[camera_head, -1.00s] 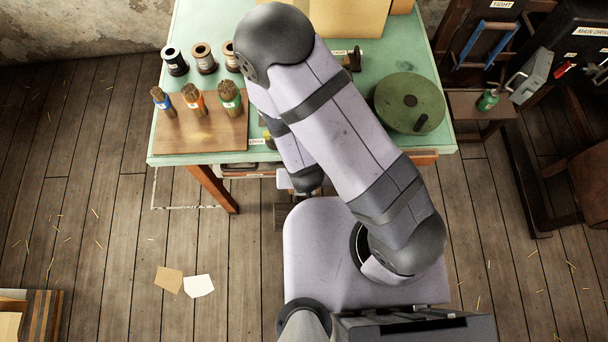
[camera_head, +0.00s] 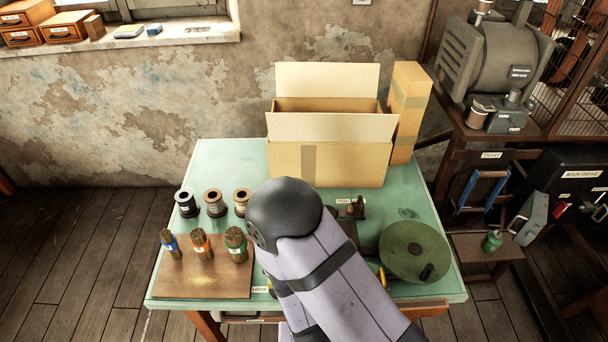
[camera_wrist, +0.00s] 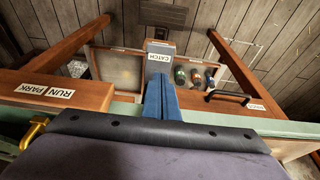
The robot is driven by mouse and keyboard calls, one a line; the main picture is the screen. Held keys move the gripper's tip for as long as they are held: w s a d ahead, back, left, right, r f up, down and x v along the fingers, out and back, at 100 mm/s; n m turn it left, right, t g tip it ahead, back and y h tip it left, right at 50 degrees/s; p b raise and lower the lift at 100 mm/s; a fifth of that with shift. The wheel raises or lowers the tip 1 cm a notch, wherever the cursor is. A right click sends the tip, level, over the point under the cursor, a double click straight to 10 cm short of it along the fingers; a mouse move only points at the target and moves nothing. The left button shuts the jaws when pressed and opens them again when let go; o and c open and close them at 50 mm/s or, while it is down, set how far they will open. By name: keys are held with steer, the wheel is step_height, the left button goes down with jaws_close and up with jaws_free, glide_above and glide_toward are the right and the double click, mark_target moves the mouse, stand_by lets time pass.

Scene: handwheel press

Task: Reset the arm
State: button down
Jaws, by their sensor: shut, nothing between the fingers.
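My gripper (camera_wrist: 161,98) shows in the wrist view as blue fingers closed together, with nothing between them. It points at a grey part labelled CATCH (camera_wrist: 160,57), beside the table's front; I cannot tell whether they touch. In the head view my arm (camera_head: 325,270) reaches over the front of the green table (camera_head: 222,160) and hides my gripper. A green handwheel (camera_head: 405,247) with a dark knob lies at the table's right side, just right of my arm.
Three brushes (camera_head: 201,245) stand on a wooden board (camera_head: 190,284), with three spools (camera_head: 215,204) behind. An open cardboard box (camera_head: 340,162) stands at the back. The wrist view shows a RUN/PARK label (camera_wrist: 47,90), a yellow lever (camera_wrist: 34,132) and a black handle (camera_wrist: 228,97).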

steer(key=w+d+r+g, duration=0.2)
steer(key=w+d+r, duration=0.15)
steer(key=r, duration=0.65)
steer(key=s+d+r+g, duration=0.1)
steer(key=s+d+r, duration=0.2)
steer(key=d+r, duration=0.6)
steer(key=shift+s+d+r+b, duration=0.3)
steer(key=shift+d+r+b, duration=0.15)
steer(key=shift+r, duration=0.45)
steer(key=shift+a, duration=0.1)
